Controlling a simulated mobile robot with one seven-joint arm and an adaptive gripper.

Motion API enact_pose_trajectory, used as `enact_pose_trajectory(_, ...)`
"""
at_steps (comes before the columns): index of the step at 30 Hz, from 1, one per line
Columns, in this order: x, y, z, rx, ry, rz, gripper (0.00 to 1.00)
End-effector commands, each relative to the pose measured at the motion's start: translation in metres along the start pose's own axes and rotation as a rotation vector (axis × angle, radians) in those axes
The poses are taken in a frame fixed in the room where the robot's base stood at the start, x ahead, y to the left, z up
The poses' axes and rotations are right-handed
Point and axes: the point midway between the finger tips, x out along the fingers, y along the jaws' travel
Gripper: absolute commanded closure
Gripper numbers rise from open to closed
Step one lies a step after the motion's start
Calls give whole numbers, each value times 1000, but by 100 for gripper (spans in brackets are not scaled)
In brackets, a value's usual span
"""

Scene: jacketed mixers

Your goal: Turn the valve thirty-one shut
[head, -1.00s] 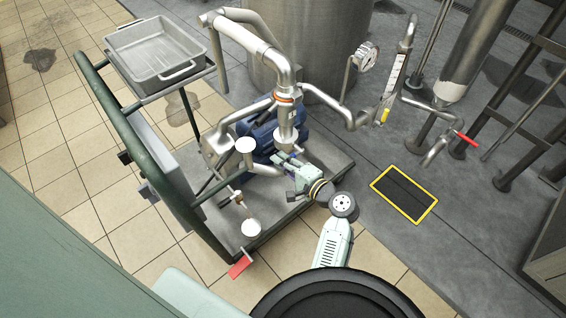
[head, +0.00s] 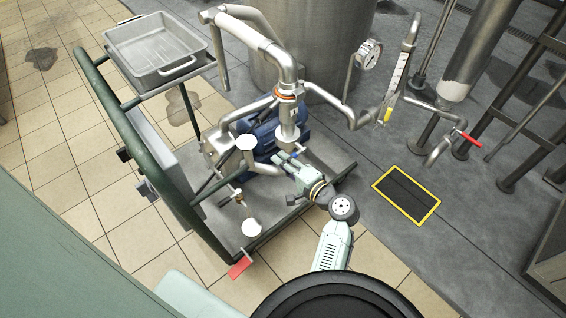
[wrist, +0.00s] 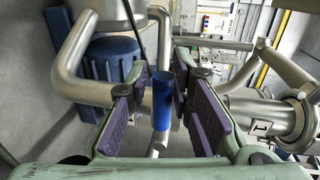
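A blue bar-like handle (wrist: 162,100) stands upright between the fingers of my gripper (wrist: 161,82) in the wrist view. The purple-padded fingers are spread, one on each side of the handle, with narrow gaps that appear to remain. In the head view my gripper (head: 281,157) is beside the pipework in front of the blue pump, and a small blue bit (head: 295,154) shows at its fingers. A white tag (wrist: 260,128) on the right pipe is only partly readable. I cannot read the number thirty-one on any valve.
A blue motor (head: 262,133) and steel pipes crowd the cart around my gripper. A steel tray (head: 155,50) stands at upper left. Floor right of the cart is mostly clear.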

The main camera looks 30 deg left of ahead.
Motion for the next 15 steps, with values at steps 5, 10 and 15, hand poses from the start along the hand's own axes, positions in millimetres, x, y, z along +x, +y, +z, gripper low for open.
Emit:
enact_pose_trajectory(5,0,-1,0,0,0,-1,65)
enact_pose_trajectory(10,0,-1,0,0,0,-2,65)
enact_pose_trajectory(15,-3,-1,0,1,0,-2,65)
